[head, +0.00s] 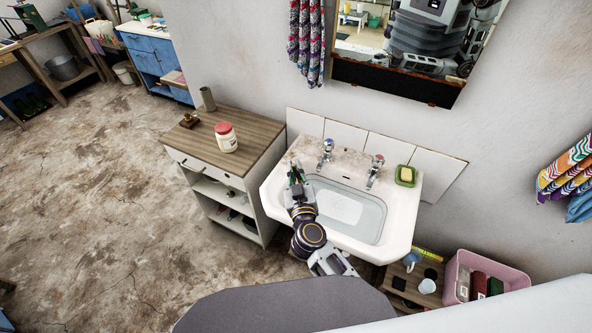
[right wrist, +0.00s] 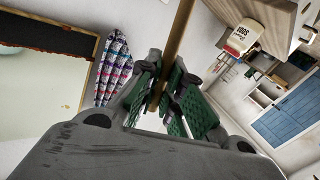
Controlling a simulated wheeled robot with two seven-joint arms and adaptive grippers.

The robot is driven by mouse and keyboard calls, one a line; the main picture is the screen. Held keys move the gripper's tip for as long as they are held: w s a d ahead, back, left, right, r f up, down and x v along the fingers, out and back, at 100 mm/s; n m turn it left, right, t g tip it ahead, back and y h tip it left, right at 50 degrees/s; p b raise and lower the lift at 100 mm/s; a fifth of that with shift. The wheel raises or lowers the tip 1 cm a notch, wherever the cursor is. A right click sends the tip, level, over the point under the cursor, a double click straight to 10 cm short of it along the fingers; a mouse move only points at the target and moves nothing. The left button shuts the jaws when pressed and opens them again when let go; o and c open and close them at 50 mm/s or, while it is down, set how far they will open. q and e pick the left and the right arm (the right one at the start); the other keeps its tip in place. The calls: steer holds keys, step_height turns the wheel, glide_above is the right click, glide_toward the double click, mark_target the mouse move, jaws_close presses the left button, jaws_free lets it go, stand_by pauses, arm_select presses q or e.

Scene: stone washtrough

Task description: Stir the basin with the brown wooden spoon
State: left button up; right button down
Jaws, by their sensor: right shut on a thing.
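The basin (head: 372,222) is a grey tub with pale water and a whitish patch, set in the white sink (head: 405,222). My right gripper (head: 295,174) is over the sink's left rim, beside the tub. In the right wrist view, its green-padded fingers (right wrist: 172,100) are shut on the brown wooden spoon (right wrist: 180,40), seen as a narrow brown shaft running up between them. I cannot make out the spoon's bowl in either view. In the head view the spoon is hidden or too small to tell. My left gripper is not in view.
Two taps (head: 374,172) stand behind the tub, and a green soap dish (head: 405,175) sits at the right back. A cabinet (head: 245,165) with a red-lidded jar (head: 226,137) stands left of the sink. A pink crate (head: 458,275) is at the lower right.

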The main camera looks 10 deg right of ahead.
steer(key=shift+f+b, duration=0.5)
steer(key=shift+f, duration=0.3)
steer(key=shift+s+r+p, duration=0.1)
steer(key=shift+r+p, duration=0.05)
steer(key=shift+p, duration=0.15)
steer(key=d+r+t+p, duration=0.1)
steer(key=d+r+p, duration=0.1)
steer(key=d, duration=0.9)
steer(key=shift+w+r+m+t, duration=0.3)
steer(key=shift+r+m+t, duration=0.1)
steer(key=shift+r, duration=0.5)
